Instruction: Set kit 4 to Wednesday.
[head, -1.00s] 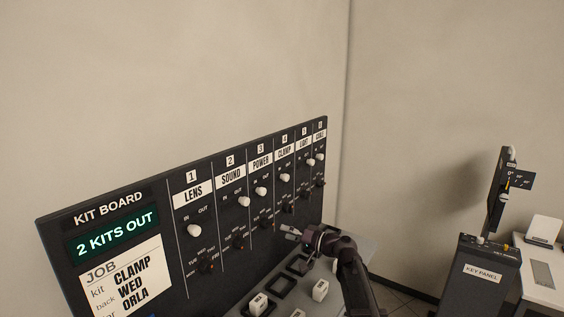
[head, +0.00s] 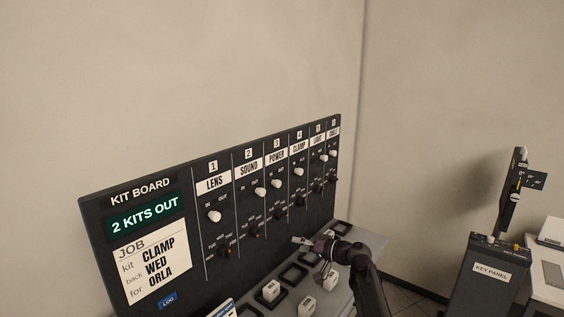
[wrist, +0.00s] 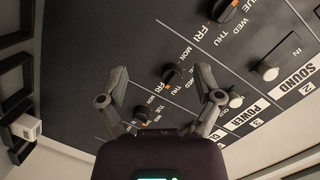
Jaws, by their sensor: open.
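The kit board (head: 180,200) stands against the wall. Kit 4, CLAMP, is its fourth column, with a white in/out knob (head: 298,171) above a small dark day dial (head: 296,201). The dial's setting is too small to read. My gripper (head: 302,240) is below the row of day dials, in front of the board's lower part. In the wrist view my gripper (wrist: 160,76) is open and empty, its fingers spread. The POWER day dial (wrist: 172,75) shows between the fingertips, and the dial I take for CLAMP (wrist: 140,116) shows nearer the palm. No contact is visible.
A ledge with dark square frames (head: 295,274) and several white blocks (head: 271,291) runs below the board, close under my gripper. The job card (head: 157,268) reads CLAMP, WED, ORLA. A key panel (head: 490,270) stands at the right.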

